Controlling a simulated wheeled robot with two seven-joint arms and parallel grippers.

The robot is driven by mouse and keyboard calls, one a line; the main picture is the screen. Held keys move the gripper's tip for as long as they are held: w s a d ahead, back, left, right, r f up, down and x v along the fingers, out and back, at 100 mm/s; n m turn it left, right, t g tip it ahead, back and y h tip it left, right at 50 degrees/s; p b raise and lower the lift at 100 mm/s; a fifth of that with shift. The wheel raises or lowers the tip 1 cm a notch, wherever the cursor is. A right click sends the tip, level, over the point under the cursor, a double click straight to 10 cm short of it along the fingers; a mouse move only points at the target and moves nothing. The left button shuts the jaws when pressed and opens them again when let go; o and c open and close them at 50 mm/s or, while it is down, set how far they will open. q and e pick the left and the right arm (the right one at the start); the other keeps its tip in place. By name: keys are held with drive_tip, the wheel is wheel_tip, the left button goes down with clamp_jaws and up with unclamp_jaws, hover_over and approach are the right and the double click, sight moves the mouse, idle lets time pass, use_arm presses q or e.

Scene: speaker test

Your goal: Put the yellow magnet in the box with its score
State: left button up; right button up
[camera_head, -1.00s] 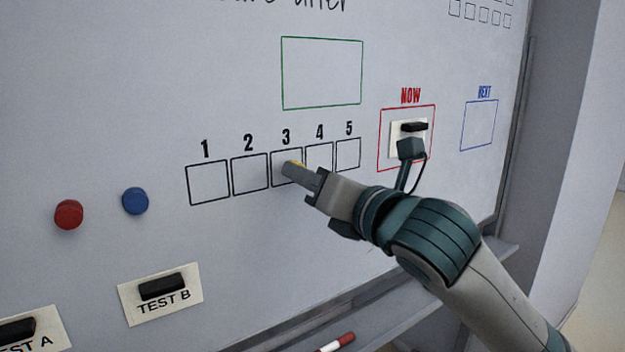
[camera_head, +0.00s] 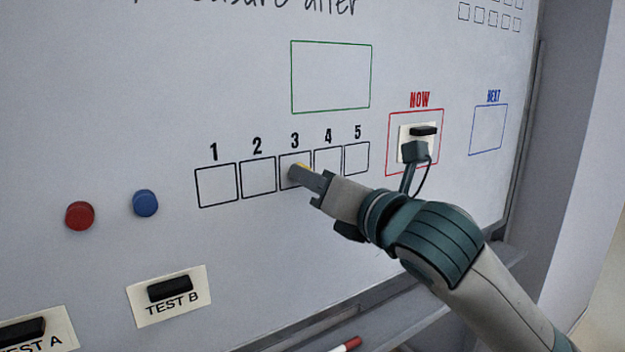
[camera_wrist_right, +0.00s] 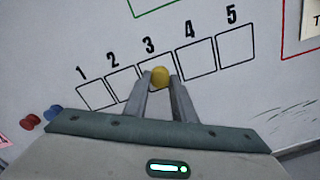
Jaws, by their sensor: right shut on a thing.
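The yellow magnet (camera_wrist_right: 160,76) is between the fingertips of my right gripper (camera_wrist_right: 160,84), which is shut on it. In the right wrist view the magnet overlaps the lower part of box 3. I cannot tell whether it touches the board. The row also has box 1 (camera_head: 216,186), box 2 (camera_head: 257,174), box 4 (camera_head: 328,152) and box 5 (camera_head: 356,158), all empty where visible. My left gripper is not in view.
A red magnet (camera_head: 80,216) and a blue magnet (camera_head: 145,203) are on the whiteboard at left. Below is the TEST B card (camera_head: 196,294) with a black magnet. Another card (camera_head: 425,131) is in the red NOW box. A marker (camera_head: 347,344) lies at the bottom.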

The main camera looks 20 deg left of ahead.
drive_tip(key=shift+w+a, duration=0.2)
drive_tip(key=shift+a, duration=0.05)
idle(0.3)
drive_tip(key=o, duration=1.4)
drive_tip(key=shift+c, duration=0.2)
drive_tip(key=shift+s+d, duration=0.1)
drive_tip(key=v, duration=0.6)
drive_tip(key=shift+s+d+p, duration=0.25)
drive_tip(key=shift+d+p, duration=0.1)
drive_tip(key=shift+p, duration=0.1)
